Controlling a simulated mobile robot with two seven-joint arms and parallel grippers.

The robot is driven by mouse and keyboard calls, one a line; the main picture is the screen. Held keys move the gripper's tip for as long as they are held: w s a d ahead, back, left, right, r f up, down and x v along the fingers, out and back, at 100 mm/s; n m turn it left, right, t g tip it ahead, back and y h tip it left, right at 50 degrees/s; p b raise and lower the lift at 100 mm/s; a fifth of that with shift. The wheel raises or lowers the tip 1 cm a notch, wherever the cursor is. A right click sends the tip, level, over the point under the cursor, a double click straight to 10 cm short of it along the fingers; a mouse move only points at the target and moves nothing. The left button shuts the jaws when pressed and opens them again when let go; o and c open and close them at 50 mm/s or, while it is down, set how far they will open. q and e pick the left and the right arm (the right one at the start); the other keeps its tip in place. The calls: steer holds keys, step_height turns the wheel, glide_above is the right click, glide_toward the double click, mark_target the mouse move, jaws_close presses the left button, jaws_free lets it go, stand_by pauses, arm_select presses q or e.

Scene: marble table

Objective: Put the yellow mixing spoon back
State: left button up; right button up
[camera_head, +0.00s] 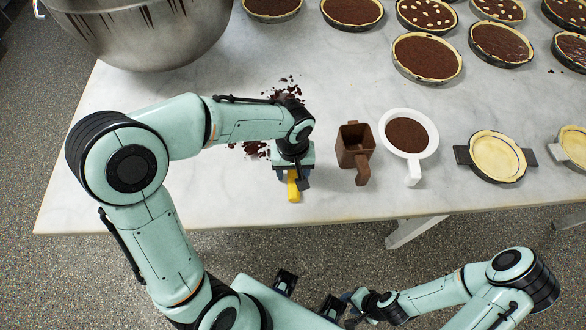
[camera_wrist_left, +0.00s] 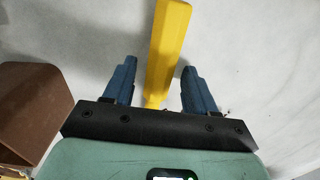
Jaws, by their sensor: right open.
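The yellow mixing spoon (camera_head: 293,188) lies on the marble table near its front edge, mostly hidden under my left gripper (camera_head: 292,178) in the head view. In the left wrist view the yellow spoon (camera_wrist_left: 170,40) runs between the two blue fingers of my left gripper (camera_wrist_left: 158,66), with a gap on each side. My right gripper (camera_head: 352,302) is open and empty, low in front of the table.
A brown square jug (camera_head: 354,150) and a white cup of brown filling (camera_head: 410,140) stand right of my left gripper. Dark crumbs (camera_head: 255,149) lie behind it. A metal mixing bowl (camera_head: 140,30) and several tarts (camera_head: 427,57) are farther back.

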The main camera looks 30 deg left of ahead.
steer(key=shift+r, duration=0.1)
arm_select(q)
steer(key=shift+r, duration=0.15)
step_height(320, 180, up, 13)
steer(key=p, duration=0.1)
steer(key=shift+s+d, duration=0.15)
arm_select(e)
steer(key=shift+w+r, duration=0.5)
steer(key=shift+r, duration=0.25)
